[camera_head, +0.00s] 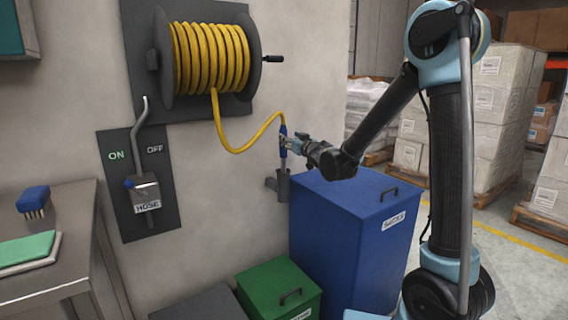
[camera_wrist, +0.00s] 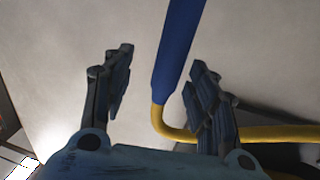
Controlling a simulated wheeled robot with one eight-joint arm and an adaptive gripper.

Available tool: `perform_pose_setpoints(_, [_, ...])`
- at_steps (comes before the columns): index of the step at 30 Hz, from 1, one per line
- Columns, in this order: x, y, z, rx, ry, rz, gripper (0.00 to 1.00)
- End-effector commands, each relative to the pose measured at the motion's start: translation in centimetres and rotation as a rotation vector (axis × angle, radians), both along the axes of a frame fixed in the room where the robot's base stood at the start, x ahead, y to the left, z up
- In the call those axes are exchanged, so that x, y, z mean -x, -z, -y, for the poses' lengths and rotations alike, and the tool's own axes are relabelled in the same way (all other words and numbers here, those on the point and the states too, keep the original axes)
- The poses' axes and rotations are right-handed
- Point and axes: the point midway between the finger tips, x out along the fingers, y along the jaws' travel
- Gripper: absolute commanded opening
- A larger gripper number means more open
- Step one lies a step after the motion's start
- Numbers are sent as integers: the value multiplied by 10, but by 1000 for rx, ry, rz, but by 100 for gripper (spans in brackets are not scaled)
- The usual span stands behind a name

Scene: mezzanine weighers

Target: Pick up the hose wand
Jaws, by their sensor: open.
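The hose wand (camera_head: 283,142) is a slim blue tube that stands upright in a grey holder (camera_head: 283,186) on the wall. A yellow hose (camera_head: 236,152) runs from its top end to the wall reel. My gripper (camera_head: 287,143) is at the wand's upper part. In the wrist view the blue wand (camera_wrist: 177,50) passes between the two fingers of my open gripper (camera_wrist: 160,80), with visible gaps on both sides. The yellow hose bends away from the wand's end near the right finger. I cannot tell from the wrist view how deep the wand sits between the fingers.
The hose reel (camera_head: 208,58) hangs on the wall above. A HOSE lever box (camera_head: 146,194) is at left. A tall blue bin (camera_head: 350,235) stands under my forearm, with a green bin (camera_head: 279,290) beside it. A metal table (camera_head: 75,205) is at far left.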

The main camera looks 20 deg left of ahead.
Motion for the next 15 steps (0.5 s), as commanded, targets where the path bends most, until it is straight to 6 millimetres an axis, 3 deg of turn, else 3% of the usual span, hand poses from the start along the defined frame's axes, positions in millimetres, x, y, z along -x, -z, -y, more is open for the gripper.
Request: perform_pose_setpoints(15, [-34,3,-35,1,-4,-1,53])
